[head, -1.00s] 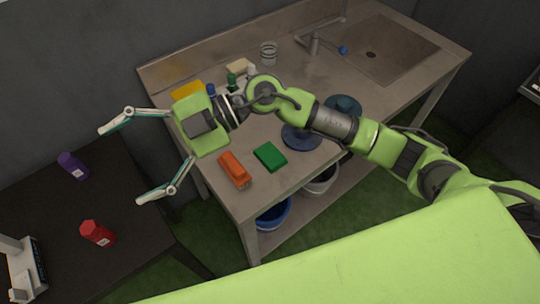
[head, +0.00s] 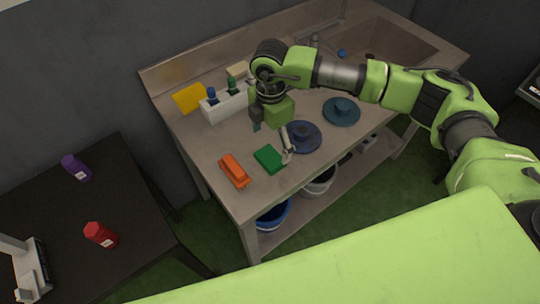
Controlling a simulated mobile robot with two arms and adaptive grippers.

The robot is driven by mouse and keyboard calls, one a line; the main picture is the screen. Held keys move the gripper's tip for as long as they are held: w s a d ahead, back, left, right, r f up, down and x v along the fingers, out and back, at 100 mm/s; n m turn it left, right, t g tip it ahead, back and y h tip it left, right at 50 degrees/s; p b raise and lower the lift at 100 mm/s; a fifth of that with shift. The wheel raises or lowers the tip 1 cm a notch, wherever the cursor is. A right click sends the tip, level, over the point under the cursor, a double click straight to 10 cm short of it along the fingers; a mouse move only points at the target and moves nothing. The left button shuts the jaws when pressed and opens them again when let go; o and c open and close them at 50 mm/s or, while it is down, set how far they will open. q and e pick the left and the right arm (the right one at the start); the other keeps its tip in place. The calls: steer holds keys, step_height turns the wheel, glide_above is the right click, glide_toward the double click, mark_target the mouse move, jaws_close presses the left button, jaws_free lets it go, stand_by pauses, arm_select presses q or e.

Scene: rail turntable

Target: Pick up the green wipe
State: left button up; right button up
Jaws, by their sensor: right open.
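The green wipe (head: 269,159) is a small green block lying flat on the counter, near its front edge. My right gripper (head: 272,136) is above the counter, just behind the wipe, pointing down with its fingers apart and nothing between them. One fingertip shows close to the right side of the wipe; I cannot tell whether it touches. The other finger is partly hidden by the gripper body. My left gripper is not in view.
An orange brush (head: 234,172) lies left of the wipe. Dark blue dishes (head: 303,137) and (head: 341,112) sit to the right. A white caddy (head: 222,108) with bottles and a yellow cloth (head: 189,97) stand behind. Red (head: 100,235) and purple (head: 75,167) bottles are on the dark table.

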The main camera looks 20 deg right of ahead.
mark_target(270, 157)
step_height(270, 157, down, 2)
steer(key=shift+f+p, duration=0.5)
steer(key=shift+p, duration=0.1)
steer(key=f, duration=0.1)
steer(key=f+p, duration=0.1)
steer(key=f, duration=0.1)
steer(key=shift+w+f+p, duration=0.25)
steer(key=shift+p, duration=0.1)
steer(key=shift+f, duration=0.55)
steer(key=c, duration=1)
